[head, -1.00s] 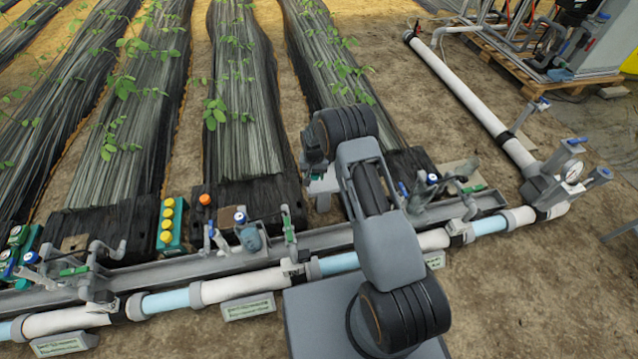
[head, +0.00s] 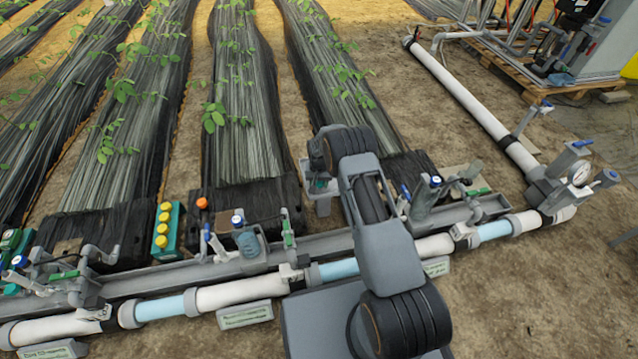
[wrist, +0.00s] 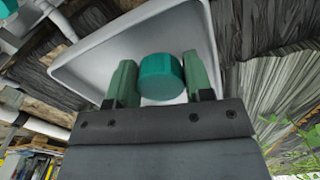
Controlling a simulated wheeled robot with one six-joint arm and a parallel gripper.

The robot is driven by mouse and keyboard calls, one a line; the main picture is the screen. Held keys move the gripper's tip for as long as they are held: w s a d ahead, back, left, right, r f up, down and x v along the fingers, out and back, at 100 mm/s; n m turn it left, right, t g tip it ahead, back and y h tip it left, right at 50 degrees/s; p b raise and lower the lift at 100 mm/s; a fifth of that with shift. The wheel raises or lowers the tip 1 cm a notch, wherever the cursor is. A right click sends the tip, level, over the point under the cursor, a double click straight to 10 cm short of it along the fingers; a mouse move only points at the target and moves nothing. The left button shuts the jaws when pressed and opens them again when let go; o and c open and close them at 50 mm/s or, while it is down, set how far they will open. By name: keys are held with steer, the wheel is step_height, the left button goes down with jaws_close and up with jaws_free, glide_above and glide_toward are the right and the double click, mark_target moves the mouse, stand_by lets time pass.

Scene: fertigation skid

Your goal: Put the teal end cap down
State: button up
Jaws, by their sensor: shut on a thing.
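The teal end cap (wrist: 160,78) is a short ribbed cylinder in the wrist view. It sits between the two green fingers of my gripper (wrist: 160,84), which is shut on it. A pale grey tray (wrist: 85,66) with a raised rim lies behind the cap in that view; I cannot tell how far the cap is from its floor.
A grey channel and white-and-blue pipe (head: 240,292) run across the front, with valves standing along them. A green block with yellow caps (head: 163,230) and an orange cap (head: 202,203) are to the left. Black-covered plant rows (head: 245,110) extend behind. Bare soil lies right.

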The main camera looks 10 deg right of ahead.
steer(key=shift+f, duration=0.1)
steer(key=shift+f+b, duration=0.5)
steer(key=shift+b, duration=0.15)
steer(key=o, duration=0.6)
steer(key=shift+o, duration=0.2)
